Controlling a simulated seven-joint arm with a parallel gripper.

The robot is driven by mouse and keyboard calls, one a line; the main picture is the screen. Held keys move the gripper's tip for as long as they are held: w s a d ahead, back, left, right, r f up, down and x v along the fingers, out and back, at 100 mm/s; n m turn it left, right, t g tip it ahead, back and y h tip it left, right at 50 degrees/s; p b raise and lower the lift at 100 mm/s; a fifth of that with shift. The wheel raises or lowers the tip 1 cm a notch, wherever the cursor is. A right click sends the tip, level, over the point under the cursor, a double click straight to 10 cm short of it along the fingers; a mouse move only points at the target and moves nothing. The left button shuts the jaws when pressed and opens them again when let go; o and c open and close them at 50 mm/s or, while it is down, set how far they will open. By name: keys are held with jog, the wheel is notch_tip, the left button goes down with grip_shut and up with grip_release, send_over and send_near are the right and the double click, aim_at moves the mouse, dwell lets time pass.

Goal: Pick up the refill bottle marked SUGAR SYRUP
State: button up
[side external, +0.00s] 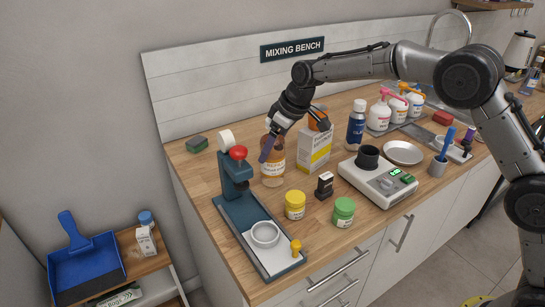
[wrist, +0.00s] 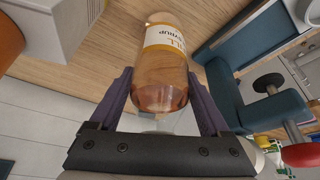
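The refill bottle (side external: 273,169), amber with a pale, yellow-edged label, stands upright on the wooden counter between the blue press and a white-and-yellow carton. In the wrist view the bottle (wrist: 160,85) lies between my fingers, and its label shows "SYRUP" upside down; the full name cannot be read. My gripper (side external: 268,147) is at the bottle's upper part, one purple finger in front of it. In the wrist view my gripper (wrist: 162,98) is open, with a finger on either side of the bottle and small gaps visible. The bottle's top is partly hidden.
The blue press (side external: 240,205) with a red knob stands close on the left. The carton (side external: 315,148) is close on the right, with an orange-topped item behind it. Yellow (side external: 295,205) and green (side external: 344,212) jars and a small black-and-white box (side external: 324,186) stand in front.

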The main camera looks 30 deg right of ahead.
grip_shut()
jog(key=shift+r, duration=0.15)
